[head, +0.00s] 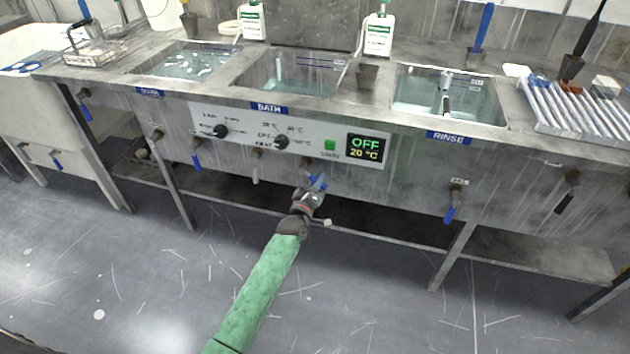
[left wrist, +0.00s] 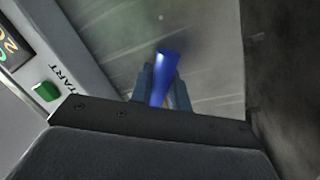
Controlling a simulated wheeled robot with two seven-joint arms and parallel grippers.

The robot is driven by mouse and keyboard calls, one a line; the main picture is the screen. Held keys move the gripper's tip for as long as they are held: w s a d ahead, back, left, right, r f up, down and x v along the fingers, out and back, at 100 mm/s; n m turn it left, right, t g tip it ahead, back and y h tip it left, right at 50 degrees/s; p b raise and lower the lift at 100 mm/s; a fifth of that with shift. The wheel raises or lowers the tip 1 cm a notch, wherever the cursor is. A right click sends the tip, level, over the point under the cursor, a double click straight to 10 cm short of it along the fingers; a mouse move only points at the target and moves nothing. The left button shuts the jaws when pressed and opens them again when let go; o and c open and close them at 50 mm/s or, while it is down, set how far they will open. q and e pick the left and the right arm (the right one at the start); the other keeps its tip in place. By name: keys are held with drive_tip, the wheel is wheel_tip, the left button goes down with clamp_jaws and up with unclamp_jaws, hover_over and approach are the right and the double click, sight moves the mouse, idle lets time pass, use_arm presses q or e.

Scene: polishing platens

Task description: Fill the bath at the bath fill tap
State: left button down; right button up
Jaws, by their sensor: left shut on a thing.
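The bath (head: 290,73) is the middle basin, under a blue BATH label (head: 268,107); pale liquid shows inside it, and blue lines mark its back wall. A tap with a blue lever (head: 319,181) sits on the front below the control panel. My left gripper (head: 313,190) reaches up to it from below and is shut on the lever. In the left wrist view the blue lever (left wrist: 164,77) stands between the two fingers. The gripper hides part of the tap, and I cannot read a label for it. My right gripper is out of view.
The control panel (head: 230,124) has knobs, a green start button (head: 330,145) and a display (head: 365,149) reading OFF, 20 °C. Other taps line the front, including a blue-levered one (head: 452,205) below the rinse basin (head: 446,98). A lower shelf (head: 400,238) runs beneath the bench.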

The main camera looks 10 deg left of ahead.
use_arm(q)
drive_tip(key=shift+d+r+n, duration=0.1)
drive_tip(key=shift+r+n, duration=0.1)
drive_tip(key=shift+n, duration=0.3)
drive_tip(key=c, duration=1.4)
unclamp_jaws()
drive_tip(key=shift+s, duration=0.1)
drive_tip(key=shift+v, duration=3.8)
